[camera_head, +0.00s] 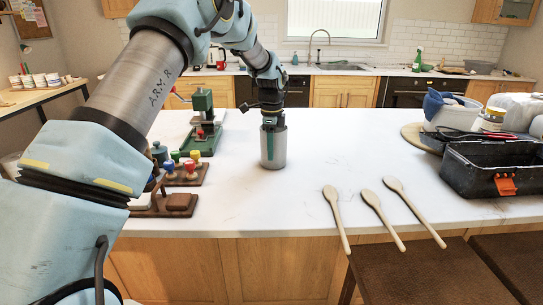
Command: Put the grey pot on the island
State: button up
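The grey pot (280,151) is a plain upright cylinder near the middle of the white-topped island (300,192). Its base appears to rest on the island top. My gripper (270,143) is directly above the pot and reaches down to it. A narrow teal finger lies in front of the pot's near wall. The other finger is hidden, so I cannot tell whether the gripper is closed on the wall or just around it.
Three wooden spoons (372,204) lie at the front right. A dark toolbox (490,172) and a white bucket (447,112) stand at the right. Coloured-handled stamps (187,171) and a green press (204,122) stand left of the pot.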

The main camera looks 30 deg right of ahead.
notch_tip(320, 180, up, 10)
jog(key=b, duration=0.3)
jog(key=shift+s+r, duration=0.1)
jog(key=shift+r, duration=0.15)
jog(key=s+a+f+n, duration=0.1)
jog(key=a+f+n, duration=0.1)
jog(key=a+n, duration=0.8)
jog(key=s+a+f+n, duration=0.1)
jog(key=a+f+n, duration=0.15)
jog(key=a, duration=1.35)
jog(key=s+a+f+n, duration=0.2)
jog(key=s+a+n, duration=0.4)
jog(key=s+a, duration=0.1)
jog(key=s+a+f+n+t, duration=0.1)
jog(key=s+a+f+n, duration=0.1)
jog(key=s+a+n, duration=0.3)
jog(key=s+a, duration=0.2)
jog(key=a, duration=0.1)
jog(key=shift+s+a+f+n, duration=0.25)
jog(key=shift+a+n, duration=0.1)
jog(key=shift+a, duration=0.05)
